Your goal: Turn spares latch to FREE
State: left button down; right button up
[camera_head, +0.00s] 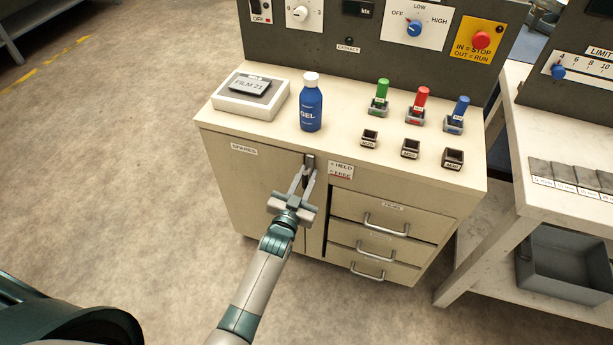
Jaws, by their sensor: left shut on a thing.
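The spares latch (309,161) is a small dark piece at the top edge of the cabinet front, beside the door labelled SPARES (243,148). A small label (341,169) to its right reads HELD above and FREE below. My left gripper (304,179) reaches up to the latch from the front, with its fingers shut on it. The fingers hide part of the latch, so I cannot tell its exact angle. The SPARES door looks closed. My right gripper is not in view.
Three drawers with handles (385,225) are right of the latch. On the cabinet top stand a blue GEL bottle (311,108), a white box with a FILM 21 plate (250,94), and coloured pieces in holders (418,104). A white bench (570,180) stands at right. Floor at left is clear.

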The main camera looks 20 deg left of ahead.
pick_arm(q)
jog(key=c, duration=1.7)
grip_release()
jog(key=shift+r, duration=0.15)
jog(key=shift+s, duration=0.5)
jog(key=s, duration=0.5)
jog(key=s+b, duration=0.1)
jog(key=s, duration=1)
jog(key=shift+s+a+b, duration=0.2)
jog(key=shift+a+b, duration=0.05)
jog(key=shift+b, duration=0.15)
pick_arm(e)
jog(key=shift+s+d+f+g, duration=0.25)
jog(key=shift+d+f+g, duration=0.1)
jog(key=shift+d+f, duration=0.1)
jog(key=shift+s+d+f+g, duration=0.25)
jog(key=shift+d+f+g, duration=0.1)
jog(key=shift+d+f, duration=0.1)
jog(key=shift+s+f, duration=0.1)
